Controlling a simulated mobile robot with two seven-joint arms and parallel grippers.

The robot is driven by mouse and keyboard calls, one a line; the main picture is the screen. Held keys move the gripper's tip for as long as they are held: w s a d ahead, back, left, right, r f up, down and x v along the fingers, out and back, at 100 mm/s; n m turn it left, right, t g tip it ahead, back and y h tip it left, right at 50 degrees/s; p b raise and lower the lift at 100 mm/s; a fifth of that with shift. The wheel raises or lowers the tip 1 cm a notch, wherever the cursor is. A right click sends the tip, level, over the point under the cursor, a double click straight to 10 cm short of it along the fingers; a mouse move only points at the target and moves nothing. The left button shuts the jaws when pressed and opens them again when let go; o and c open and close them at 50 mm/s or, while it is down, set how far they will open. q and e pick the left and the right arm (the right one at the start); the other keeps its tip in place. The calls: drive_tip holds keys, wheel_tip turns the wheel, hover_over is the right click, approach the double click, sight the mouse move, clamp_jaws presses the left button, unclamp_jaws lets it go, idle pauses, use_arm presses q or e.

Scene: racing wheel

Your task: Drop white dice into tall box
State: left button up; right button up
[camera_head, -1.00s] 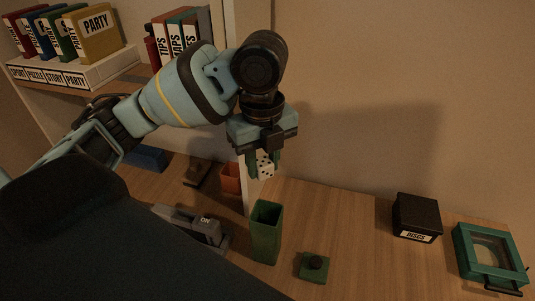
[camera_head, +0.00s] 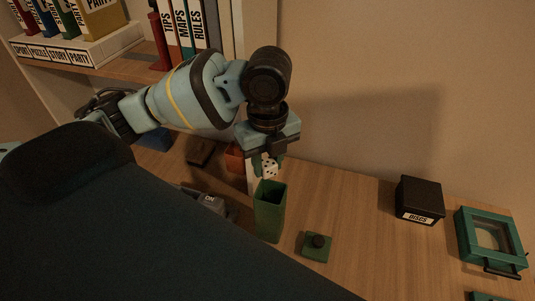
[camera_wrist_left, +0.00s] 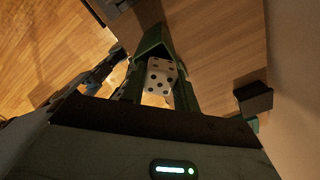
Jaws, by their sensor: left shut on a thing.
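A white die (camera_head: 269,169) with dark pips is held between the fingers of my left gripper (camera_head: 268,167). The die also shows close up in the left wrist view (camera_wrist_left: 160,77), between the two green fingers. The tall green box (camera_head: 270,212) stands upright on the wooden surface with an open top. In the head view the die hangs just above the box's mouth, apart from the rim. In the left wrist view the box (camera_wrist_left: 152,45) shows just beyond the die. My right gripper is not in view.
A green lid with a dark knob (camera_head: 317,246) lies right of the box. A black "DISCS" box (camera_head: 419,201) and a green framed case (camera_head: 490,240) stand farther right. An orange container (camera_head: 235,157) and a grey "ON" device (camera_head: 208,201) are close on the left.

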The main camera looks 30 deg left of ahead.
sight(267, 162)
use_arm(q)
drive_tip(key=o, duration=1.1)
drive_tip(key=shift+c, duration=0.2)
drive_tip(key=shift+r, duration=3.85)
